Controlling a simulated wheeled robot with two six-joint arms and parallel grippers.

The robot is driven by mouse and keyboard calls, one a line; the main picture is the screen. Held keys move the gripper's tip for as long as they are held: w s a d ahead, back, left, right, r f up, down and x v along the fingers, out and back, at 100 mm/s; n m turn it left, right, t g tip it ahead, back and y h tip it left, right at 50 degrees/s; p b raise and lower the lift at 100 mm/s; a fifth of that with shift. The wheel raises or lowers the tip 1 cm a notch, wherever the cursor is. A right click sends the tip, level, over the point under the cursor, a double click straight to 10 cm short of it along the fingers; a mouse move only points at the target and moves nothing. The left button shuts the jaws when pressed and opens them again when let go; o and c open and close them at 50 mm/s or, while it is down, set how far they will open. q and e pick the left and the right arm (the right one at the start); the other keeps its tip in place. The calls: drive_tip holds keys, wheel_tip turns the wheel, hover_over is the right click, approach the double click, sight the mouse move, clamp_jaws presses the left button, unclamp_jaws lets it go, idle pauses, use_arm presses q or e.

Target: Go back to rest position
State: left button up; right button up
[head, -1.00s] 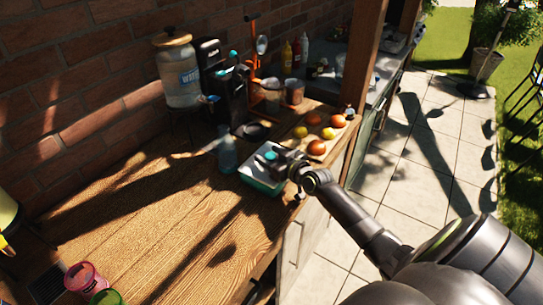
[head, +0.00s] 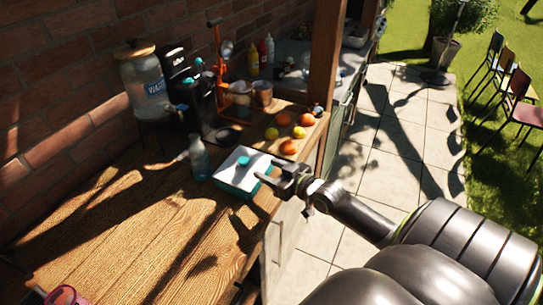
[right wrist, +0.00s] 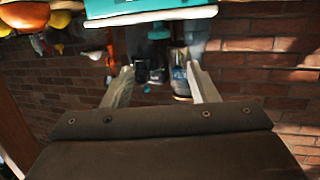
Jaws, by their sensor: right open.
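My right gripper (head: 272,174) is open and empty, beside the right edge of the teal and white tray (head: 228,186) on the wooden counter. A small teal piece (head: 243,161) sits on the tray's white surface. In the right wrist view the two fingers of my right gripper (right wrist: 158,82) stand apart with nothing held between them. The tray also shows there at the top edge (right wrist: 150,14). My left gripper is not in view.
Oranges and lemons (head: 288,147) lie behind the tray, and a bottle (head: 199,158) stands to its left. A water dispenser (head: 146,85) and coffee machine (head: 185,90) stand at the wall. Paving (head: 400,150) lies to the right.

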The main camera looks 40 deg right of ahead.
drive_tip(key=shift+s, duration=0.2)
idle(0.5)
drive_tip(key=s+a+f+g, duration=0.2)
drive_tip(key=s+a+f, duration=0.1)
drive_tip(key=shift+s+a+f, duration=0.3)
drive_tip(key=shift+s+f, duration=0.1)
drive_tip(key=s+a+f+m+g+h, duration=0.1)
drive_tip(key=s+a+g, duration=0.15)
drive_tip(key=s, duration=0.55)
drive_tip(key=s+a+f+g+h, duration=0.1)
drive_tip(key=s+f+g+h, duration=0.1)
drive_tip(key=s+g, duration=0.35)
drive_tip(key=s+a+f+m+g+h, duration=0.1)
drive_tip(key=s+a+g, duration=0.1)
drive_tip(key=s, duration=0.8)
wheel_tip(320, 180, down, 29)
drive_tip(key=d+g+b, duration=0.1)
drive_tip(key=d+b, duration=0.1)
drive_tip(key=b, duration=0.1)
drive_tip(key=s+a+f+g+y+b, duration=0.1)
drive_tip(key=s+f+b, duration=0.1)
drive_tip(key=s+f, duration=1.2)
wheel_tip(320, 180, down, 3)
drive_tip(key=shift+s+a+f+b, duration=0.2)
drive_tip(key=shift+s+a+b, duration=0.15)
drive_tip(key=shift+a+b, duration=0.05)
